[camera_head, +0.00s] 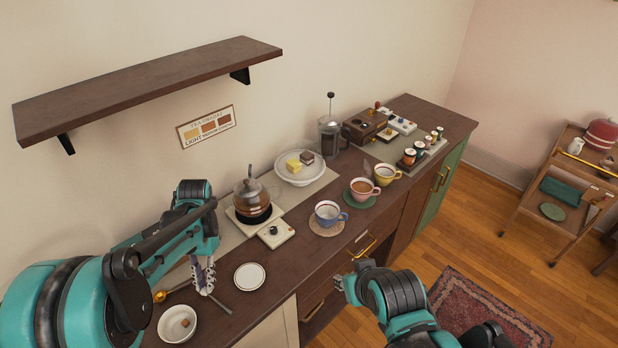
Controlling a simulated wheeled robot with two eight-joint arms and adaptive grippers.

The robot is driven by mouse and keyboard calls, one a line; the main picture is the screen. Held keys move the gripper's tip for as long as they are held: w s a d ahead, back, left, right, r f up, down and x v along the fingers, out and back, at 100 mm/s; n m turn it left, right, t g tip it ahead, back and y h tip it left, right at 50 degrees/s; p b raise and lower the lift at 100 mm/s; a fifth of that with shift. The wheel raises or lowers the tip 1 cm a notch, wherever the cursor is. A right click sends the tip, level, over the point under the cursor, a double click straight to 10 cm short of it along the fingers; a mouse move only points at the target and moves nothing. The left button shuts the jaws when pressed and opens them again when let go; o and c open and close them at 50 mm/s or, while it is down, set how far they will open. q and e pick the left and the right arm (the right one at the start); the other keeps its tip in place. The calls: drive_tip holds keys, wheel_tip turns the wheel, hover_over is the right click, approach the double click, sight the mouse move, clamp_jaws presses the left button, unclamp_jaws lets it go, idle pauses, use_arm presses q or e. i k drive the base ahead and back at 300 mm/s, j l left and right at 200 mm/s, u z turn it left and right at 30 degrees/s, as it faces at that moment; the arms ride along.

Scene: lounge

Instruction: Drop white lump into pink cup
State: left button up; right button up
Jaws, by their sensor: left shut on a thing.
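The pink cup (362,190) stands upright on a green saucer (350,198) in the counter's middle, with brown liquid inside. My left gripper (204,258) is over the near left part of the counter, shut on silver tongs (205,278) that point down. It is well left of the pink cup. I cannot make out a white lump at the tong tips. A white bowl (164,323) below the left arm holds a small brownish lump (184,322). My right gripper (342,285) is low in front of the counter; its fingers are too small to read.
A blue-handled cup (327,214) stands left of the pink cup, a yellow cup (386,175) right of it. A gold-ended utensil (161,296) lies near the bowl.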

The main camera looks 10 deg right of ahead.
sight(358, 198)
drive_tip(key=l+z, duration=0.4)
drive_tip(key=i+l+z, duration=0.1)
drive_tip(key=l+z, duration=0.35)
drive_tip(key=i+l+z, duration=0.3)
drive_tip(key=i, duration=0.25)
drive_tip(key=i+l+u, duration=0.6)
drive_tip(key=u, duration=0.15)
drive_tip(key=i+l+u, duration=0.35)
drive_tip(key=i+l, duration=0.1)
drive_tip(key=i+u, duration=0.05)
drive_tip(key=i, duration=0.05)
